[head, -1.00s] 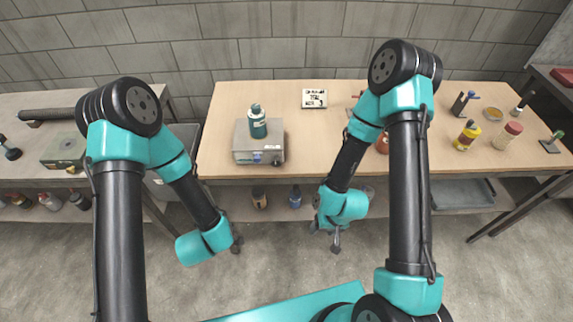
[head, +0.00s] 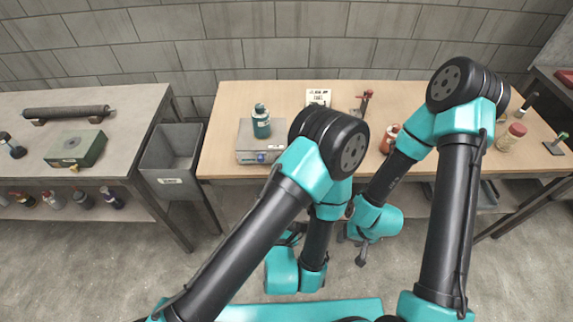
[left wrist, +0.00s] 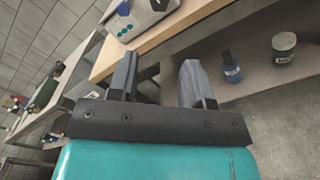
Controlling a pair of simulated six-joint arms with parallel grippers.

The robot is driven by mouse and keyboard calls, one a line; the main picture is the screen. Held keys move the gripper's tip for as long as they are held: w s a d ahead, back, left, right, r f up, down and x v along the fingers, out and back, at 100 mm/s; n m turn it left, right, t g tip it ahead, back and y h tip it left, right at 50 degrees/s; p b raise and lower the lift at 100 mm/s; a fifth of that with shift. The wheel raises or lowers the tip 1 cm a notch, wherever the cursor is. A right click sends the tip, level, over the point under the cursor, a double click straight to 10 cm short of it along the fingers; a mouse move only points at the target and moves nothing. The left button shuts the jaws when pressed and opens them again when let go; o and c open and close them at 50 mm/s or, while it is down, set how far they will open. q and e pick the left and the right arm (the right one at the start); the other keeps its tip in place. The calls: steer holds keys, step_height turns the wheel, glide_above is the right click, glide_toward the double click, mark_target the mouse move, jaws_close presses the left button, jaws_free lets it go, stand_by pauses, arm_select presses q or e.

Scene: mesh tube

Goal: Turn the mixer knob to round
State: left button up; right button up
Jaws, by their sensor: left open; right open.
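The mixer, a grey box (head: 246,142) with a teal bottle (head: 261,120) on top, stands at the left of the wooden table. A blue knob (head: 261,157) shows on its front; my left arm hides the right part of the front. In the left wrist view the mixer (left wrist: 137,20) is at the top, cut off, with a blue part (left wrist: 123,8) and a dark part on it. My left gripper (left wrist: 157,78) is open and empty, below the mixer and apart from it. My right gripper (head: 351,248) is open and empty in front of the table.
A white card (head: 318,97) with writing stands at the back of the table. A red-topped stand (head: 365,101) and an orange bottle (head: 390,138) are to its right. A grey bin (head: 171,160) stands left of the table. Small bottles (left wrist: 231,67) sit on the lower shelf.

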arm_select(q)
steer(key=shift+w, duration=0.1)
stand_by(0.3)
steer(key=w, duration=1.7)
steer(key=shift+w+d, duration=0.1)
steer(key=shift+d, duration=0.1)
steer(key=shift+c, duration=0.2)
steer(key=c, duration=0.6)
